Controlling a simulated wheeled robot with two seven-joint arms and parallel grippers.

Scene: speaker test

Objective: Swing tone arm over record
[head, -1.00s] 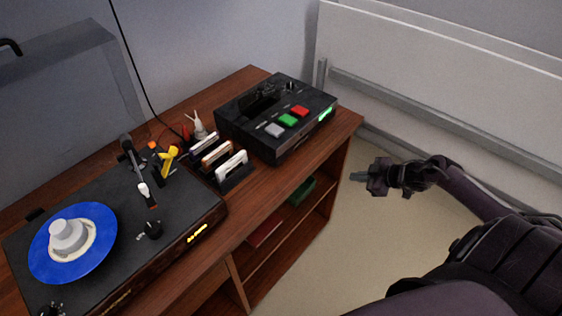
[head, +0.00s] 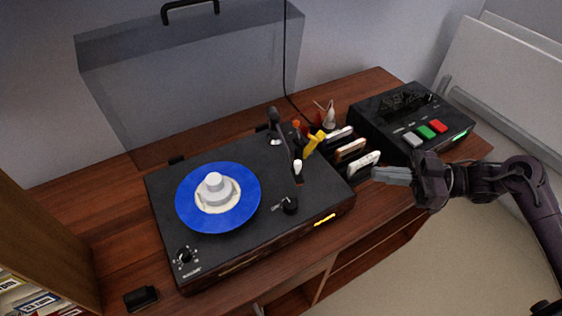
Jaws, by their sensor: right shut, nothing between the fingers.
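A black turntable (head: 245,245) stands on the wooden cabinet with its clear lid (head: 190,75) raised. A blue record (head: 188,212) lies on it, with a white knob-shaped piece (head: 216,190) at its centre. The tone arm (head: 286,145) is at the right side of the deck, clear of the record, with its white head (head: 298,167) toward the front. A yellow piece (head: 313,142) is beside it. My right gripper (head: 378,174) is shut and empty, right of the turntable near the cassettes, its fingers pointing left. My left gripper is not in view.
Several cassettes (head: 362,166) stand in a rack between the turntable and a black player (head: 405,125) with grey, green and red buttons. A small white figure (head: 329,117) stands behind them. A small black object (head: 141,298) lies at the front left. A wooden bookcase (head: 45,240) bounds the left.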

